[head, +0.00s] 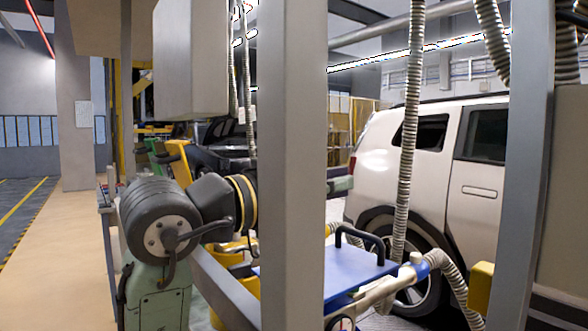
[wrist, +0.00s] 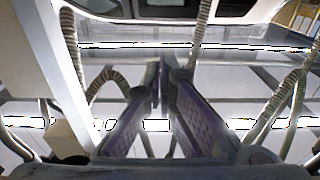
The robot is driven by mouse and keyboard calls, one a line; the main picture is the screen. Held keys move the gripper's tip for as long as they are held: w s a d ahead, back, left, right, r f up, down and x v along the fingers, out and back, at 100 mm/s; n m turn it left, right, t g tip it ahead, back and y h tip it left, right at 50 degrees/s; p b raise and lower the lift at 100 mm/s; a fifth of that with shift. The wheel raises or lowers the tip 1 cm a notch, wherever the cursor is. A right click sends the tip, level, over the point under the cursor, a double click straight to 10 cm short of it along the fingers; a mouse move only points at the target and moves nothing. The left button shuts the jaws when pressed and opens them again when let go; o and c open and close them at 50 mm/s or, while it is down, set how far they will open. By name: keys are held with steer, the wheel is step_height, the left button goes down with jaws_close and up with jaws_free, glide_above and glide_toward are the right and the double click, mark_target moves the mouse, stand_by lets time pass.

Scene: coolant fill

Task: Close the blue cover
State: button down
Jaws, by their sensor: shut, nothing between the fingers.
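The blue cover (head: 352,272) is a flat blue panel in the head view, low and right of centre, with a black bar handle (head: 362,238) at its far side. It looks roughly level, and its left part is hidden behind a grey post. I cannot tell how far open it is. My gripper (wrist: 164,85) shows in the wrist view, with its two purple-padded fingers drawn together and nothing held. I cannot make out the gripper in the head view or the cover in the wrist view.
A thick grey post (head: 291,150) stands before the cover, and another post (head: 529,150) is at the right. Ribbed hoses (head: 405,130) hang in front of a white car (head: 420,160). A yellow box (head: 481,287) sits at lower right. Open floor (head: 50,250) lies at far left.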

mark_target(355, 258)
steer(key=shift+w+d+f+g+y+p, duration=0.25)
steer(key=shift+w+d+f+y, duration=0.15)
steer(key=shift+d+f, duration=0.3)
steer(key=shift+w+d+f+g+y+p, duration=0.3)
steer(key=shift+d+f+y, duration=0.15)
steer(key=shift+f, duration=0.5)
steer(key=shift+w+d+f+g+y+p, duration=0.25)
steer(key=shift+w+d+f+y, duration=0.1)
steer(key=shift+d+f, duration=0.4)
steer(key=shift+a+f, duration=0.1)
steer(key=shift+a, duration=0.05)
